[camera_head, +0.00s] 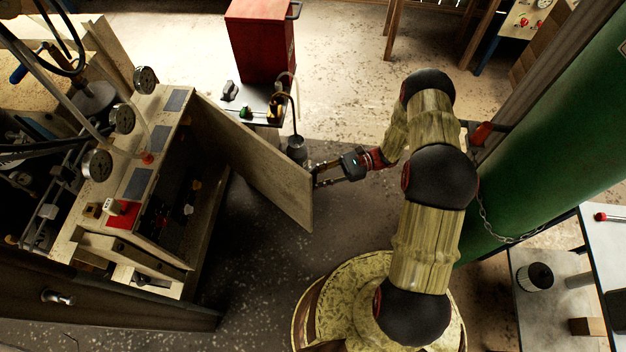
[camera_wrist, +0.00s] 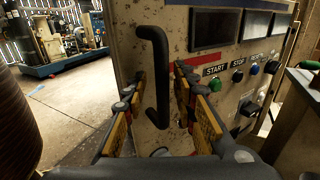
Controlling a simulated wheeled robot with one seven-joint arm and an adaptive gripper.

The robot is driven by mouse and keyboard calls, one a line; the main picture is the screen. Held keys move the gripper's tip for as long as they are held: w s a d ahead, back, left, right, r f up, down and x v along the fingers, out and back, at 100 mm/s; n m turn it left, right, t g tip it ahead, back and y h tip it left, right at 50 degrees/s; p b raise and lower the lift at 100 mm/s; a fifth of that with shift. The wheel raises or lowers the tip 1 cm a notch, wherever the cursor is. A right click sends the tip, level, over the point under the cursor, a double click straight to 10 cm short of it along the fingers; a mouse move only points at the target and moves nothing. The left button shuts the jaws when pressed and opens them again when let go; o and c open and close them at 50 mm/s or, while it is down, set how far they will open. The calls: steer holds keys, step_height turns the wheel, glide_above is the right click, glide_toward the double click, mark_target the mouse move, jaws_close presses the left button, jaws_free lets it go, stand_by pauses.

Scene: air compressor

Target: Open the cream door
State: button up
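The cream door (camera_head: 262,165) stands swung out from the cabinet at the left, and the dark inside of the cabinet (camera_head: 185,185) shows. My gripper (camera_head: 316,176) is beside the door's outer face, close to its free edge. In the wrist view a black upright bar handle (camera_wrist: 158,50) is fixed on a worn cream panel (camera_wrist: 128,20). My gripper (camera_wrist: 157,85) is open, with one finger on each side of the handle. Gaps show between the fingers and the bar. Whether a finger touches the handle lower down I cannot tell.
A red cabinet (camera_head: 262,45) and a small dark bench (camera_head: 255,100) stand behind the door. A green tank (camera_head: 560,130) is at the right. Start and stop buttons (camera_wrist: 227,80) are right of the handle. Speckled floor (camera_head: 255,270) is clear in front of the door.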

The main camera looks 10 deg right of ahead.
steer(key=shift+w+d, duration=0.1)
steer(key=w+d+b, duration=0.4)
steer(key=w+d, duration=0.2)
steer(key=shift+w, duration=0.15)
stand_by(1.0)
steer(key=shift+c, duration=0.3)
